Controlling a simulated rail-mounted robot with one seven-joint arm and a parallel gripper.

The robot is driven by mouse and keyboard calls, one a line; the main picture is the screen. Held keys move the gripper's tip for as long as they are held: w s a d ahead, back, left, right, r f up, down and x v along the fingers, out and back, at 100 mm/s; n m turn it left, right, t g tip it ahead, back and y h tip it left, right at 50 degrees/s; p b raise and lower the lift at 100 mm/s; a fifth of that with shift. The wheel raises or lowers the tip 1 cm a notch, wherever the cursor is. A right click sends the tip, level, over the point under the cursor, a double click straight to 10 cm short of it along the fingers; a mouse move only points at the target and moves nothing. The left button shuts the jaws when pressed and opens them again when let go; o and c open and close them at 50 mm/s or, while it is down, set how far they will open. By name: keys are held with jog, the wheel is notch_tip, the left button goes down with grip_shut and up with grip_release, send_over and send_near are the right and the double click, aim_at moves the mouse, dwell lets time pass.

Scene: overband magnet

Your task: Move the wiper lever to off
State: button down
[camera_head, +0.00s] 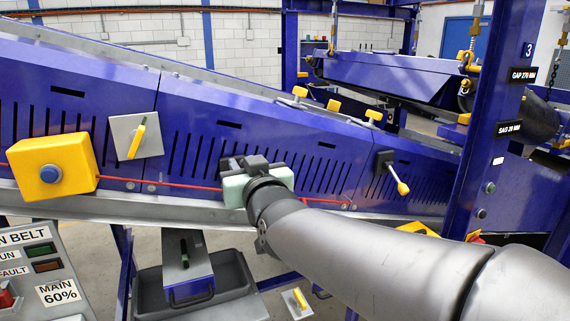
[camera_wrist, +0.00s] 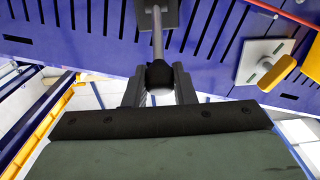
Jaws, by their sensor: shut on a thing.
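My gripper (camera_head: 247,165) is at the sloping blue side panel, near the middle of the head view. In the wrist view its dark fingers (camera_wrist: 158,92) are shut around the end of a lever with a grey rod (camera_wrist: 157,42). The rod runs to a dark grey mounting plate (camera_wrist: 155,15) on the panel. I take this to be the wiper lever; no label for it shows. In the head view my gripper hides the lever and its plate. The lever's set position cannot be read.
A yellow handle (camera_head: 137,140) on a light plate lies left of my gripper, with a yellow box (camera_head: 52,167) beyond it. Another lever with a yellow knob (camera_head: 402,188) is to the right. A red cord (camera_head: 155,183) runs along the panel. A blue post (camera_head: 488,120) stands right.

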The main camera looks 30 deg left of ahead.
dwell(0.6)
jog(key=shift+s+d+f+b, duration=0.15)
jog(key=shift+f+b, duration=0.4)
jog(key=shift+b, duration=0.15)
jog(key=shift+s+d+f+b, duration=0.1)
jog(key=shift+d+f+b, duration=0.05)
jog(key=shift+f+b, duration=0.45)
jog(key=shift+s+d+f+b, duration=0.15)
jog(key=shift+f+b, duration=0.3)
jog(key=shift+b, duration=0.3)
jog(key=shift+f, duration=0.1)
jog(key=shift+s+d+f+b, duration=0.15)
jog(key=shift+f+b, duration=1.3)
jog(key=shift+b, duration=0.45)
notch_tip(320, 180, down, 3)
jog(key=b, duration=0.3)
jog(key=shift+b, duration=0.35)
